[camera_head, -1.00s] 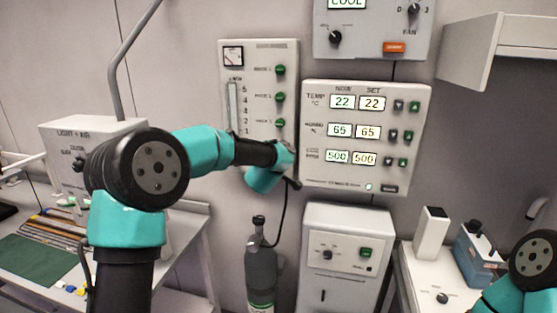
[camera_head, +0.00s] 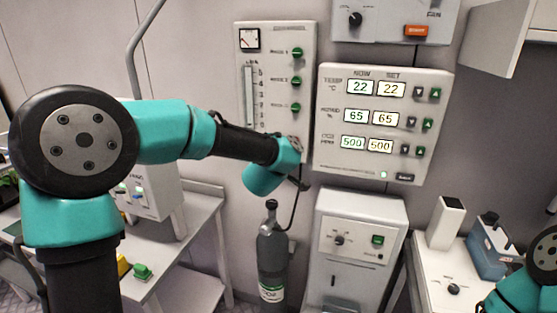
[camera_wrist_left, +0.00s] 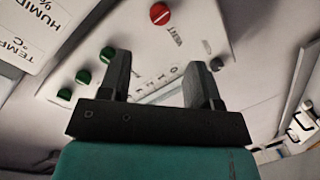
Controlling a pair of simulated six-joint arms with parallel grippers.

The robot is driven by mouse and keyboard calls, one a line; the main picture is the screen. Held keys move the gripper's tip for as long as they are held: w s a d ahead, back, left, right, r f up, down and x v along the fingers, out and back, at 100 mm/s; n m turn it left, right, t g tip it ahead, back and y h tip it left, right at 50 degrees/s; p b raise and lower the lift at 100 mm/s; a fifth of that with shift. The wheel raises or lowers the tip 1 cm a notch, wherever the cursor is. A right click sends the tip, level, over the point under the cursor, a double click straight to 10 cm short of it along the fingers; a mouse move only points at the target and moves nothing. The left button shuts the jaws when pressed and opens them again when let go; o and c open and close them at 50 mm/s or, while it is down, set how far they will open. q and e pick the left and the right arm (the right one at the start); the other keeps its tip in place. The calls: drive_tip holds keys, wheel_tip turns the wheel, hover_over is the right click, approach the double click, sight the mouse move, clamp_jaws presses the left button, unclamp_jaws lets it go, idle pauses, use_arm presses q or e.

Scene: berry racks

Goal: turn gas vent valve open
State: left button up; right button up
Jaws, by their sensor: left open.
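The gas panel (camera_head: 275,125) is a pale wall box with a gauge, a scale and green knobs (camera_head: 297,80) in a column. In the left wrist view, a red round knob (camera_wrist_left: 159,14) sits on the pale panel, apart from the green knobs (camera_wrist_left: 83,76). In the head view, my left wrist covers the panel's lower part and the red knob is hidden. My right gripper is out of view.
A display panel (camera_head: 385,155) hangs close to the right of my left wrist. A gas cylinder (camera_head: 270,245) with a hose stands below it, left of a white cabinet (camera_head: 335,260). A side table (camera_head: 205,215) is at left. A blue device (camera_head: 487,245) stands at right.

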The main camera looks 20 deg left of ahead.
use_arm(q)
drive_tip(key=s, duration=0.4)
drive_tip(key=s+r, duration=0.1)
drive_tip(key=s, duration=0.1)
drive_tip(key=shift+d, duration=0.1)
drive_tip(key=shift+f, duration=0.1)
drive_tip(key=s+f+m+g+h, duration=0.1)
drive_tip(key=s+f+m+g, duration=0.25)
drive_tip(key=f, duration=1.25)
drive_tip(key=s+f+m+g+h, duration=0.15)
drive_tip(key=f+g, duration=0.25)
drive_tip(key=f, duration=1.2)
drive_tip(key=s+f+m+g+h, duration=0.2)
drive_tip(key=s+f+g, duration=0.6)
drive_tip(key=s+f, duration=1.2)
drive_tip(key=shift+s+f+m, duration=0.2)
drive_tip(key=shift+s+m, duration=0.1)
drive_tip(key=shift+s, duration=0.6)
